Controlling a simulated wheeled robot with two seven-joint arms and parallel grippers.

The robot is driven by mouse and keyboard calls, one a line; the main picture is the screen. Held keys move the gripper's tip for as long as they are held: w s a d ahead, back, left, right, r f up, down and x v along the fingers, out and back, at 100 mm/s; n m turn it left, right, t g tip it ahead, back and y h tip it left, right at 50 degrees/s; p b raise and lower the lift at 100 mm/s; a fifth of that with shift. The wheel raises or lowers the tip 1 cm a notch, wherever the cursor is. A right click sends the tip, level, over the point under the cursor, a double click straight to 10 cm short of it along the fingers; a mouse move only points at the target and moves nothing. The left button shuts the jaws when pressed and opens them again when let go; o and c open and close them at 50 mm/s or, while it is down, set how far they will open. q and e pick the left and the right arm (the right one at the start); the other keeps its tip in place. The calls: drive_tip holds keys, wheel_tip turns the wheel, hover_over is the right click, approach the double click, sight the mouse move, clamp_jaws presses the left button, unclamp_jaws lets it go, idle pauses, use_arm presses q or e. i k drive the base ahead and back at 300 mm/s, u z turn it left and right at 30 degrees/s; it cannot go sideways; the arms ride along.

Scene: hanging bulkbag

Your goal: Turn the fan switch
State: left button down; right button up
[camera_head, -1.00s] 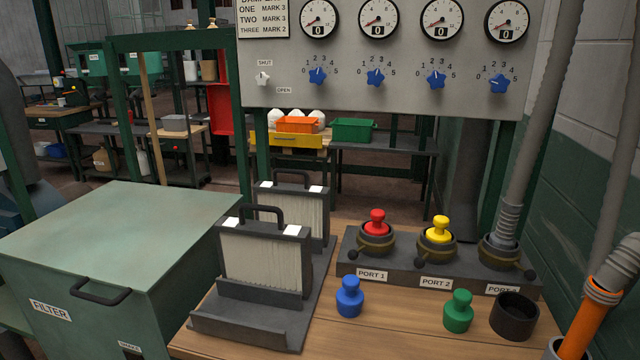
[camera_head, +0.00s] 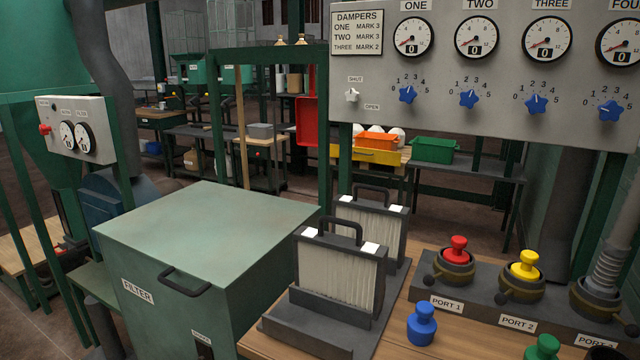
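No switch carries a label I can read as fan. A small grey panel (camera_head: 84,130) on the left has a red knob (camera_head: 45,129) on its side and two round gauges (camera_head: 74,136). On the large damper panel (camera_head: 455,125), a white switch (camera_head: 352,95) sits between the words SHUT and OPEN. Several blue star knobs (camera_head: 408,95) sit in a row under gauges that read 0. Neither of my grippers is in view.
A green FILTER box (camera_head: 205,235) with a handle stands at centre left. Beside it, two pleated filters (camera_head: 338,270) stand on a wooden bench (camera_head: 400,335). Red (camera_head: 458,250) and yellow (camera_head: 525,265) plugs sit in the ports. Blue (camera_head: 421,325) and green (camera_head: 541,348) plugs stand loose.

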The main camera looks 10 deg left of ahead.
sight(44, 130)
drive_tip(key=u, duration=2.6)
drive_tip(key=i, duration=4.9)
drive_tip(key=z, duration=1.35)
